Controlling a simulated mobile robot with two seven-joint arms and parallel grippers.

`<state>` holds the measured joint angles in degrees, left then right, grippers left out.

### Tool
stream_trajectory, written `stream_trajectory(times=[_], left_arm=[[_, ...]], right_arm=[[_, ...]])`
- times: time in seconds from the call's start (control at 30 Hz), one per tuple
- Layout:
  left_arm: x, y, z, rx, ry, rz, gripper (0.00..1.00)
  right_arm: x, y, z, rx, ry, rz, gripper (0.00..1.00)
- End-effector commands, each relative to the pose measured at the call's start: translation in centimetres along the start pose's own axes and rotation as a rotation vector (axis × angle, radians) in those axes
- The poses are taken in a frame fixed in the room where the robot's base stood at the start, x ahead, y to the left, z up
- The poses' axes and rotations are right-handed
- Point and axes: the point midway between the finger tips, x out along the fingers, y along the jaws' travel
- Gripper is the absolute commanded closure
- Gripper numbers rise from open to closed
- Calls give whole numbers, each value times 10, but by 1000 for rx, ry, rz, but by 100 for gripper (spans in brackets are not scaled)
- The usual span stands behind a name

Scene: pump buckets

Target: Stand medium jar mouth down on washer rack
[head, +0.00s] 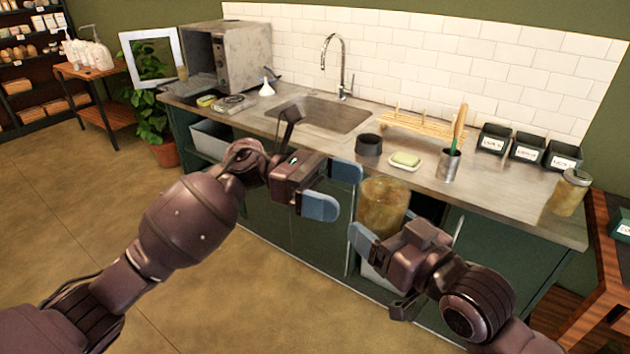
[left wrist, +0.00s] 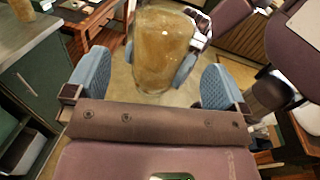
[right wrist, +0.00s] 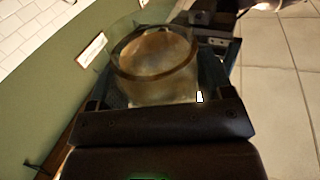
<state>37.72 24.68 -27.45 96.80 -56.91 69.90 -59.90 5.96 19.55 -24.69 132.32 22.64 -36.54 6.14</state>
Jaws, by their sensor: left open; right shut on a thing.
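A glass jar (head: 383,207), murky yellow-brown, is held in the air in front of the counter, roughly upright. My right gripper (head: 384,236) is shut on its side; one blue finger shows at left, the other is mostly hidden. In the right wrist view the round rim of the jar (right wrist: 155,52) shows. My left gripper (head: 333,190) is open and empty, just left of the jar and apart from it. In the left wrist view the jar (left wrist: 160,50) stands beyond the open fingers. A wooden rack with upright pegs (head: 428,127) lies at the back of the counter, right of the sink.
The counter (head: 318,145) holds a sink (head: 325,114), a dark round pot (head: 368,145), a soap dish (head: 405,162), a metal cup with tools (head: 449,165), black labelled bins (head: 527,147) and another jar (head: 568,192). The floor at left is free.

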Motion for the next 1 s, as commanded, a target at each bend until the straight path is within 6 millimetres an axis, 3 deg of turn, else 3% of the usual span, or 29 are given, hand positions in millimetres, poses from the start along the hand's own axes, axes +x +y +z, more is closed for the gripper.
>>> stream_trajectory(times=[0.2, 0.4, 0.87, 1.0], left_arm=[[35, 0, 0, 0, -1, -3, 0], [57, 0, 0, -2, -1, -1, 0], [67, 0, 0, -2, 0, 0, 0], [67, 0, 0, -2, 0, 1, 20]], right_arm=[[0, 0, -1, 0, 1, 0, 56], [0, 0, -1, 0, 2, 0, 56], [0, 0, -1, 0, 2, 0, 56], [0, 0, -1, 0, 1, 0, 56]])
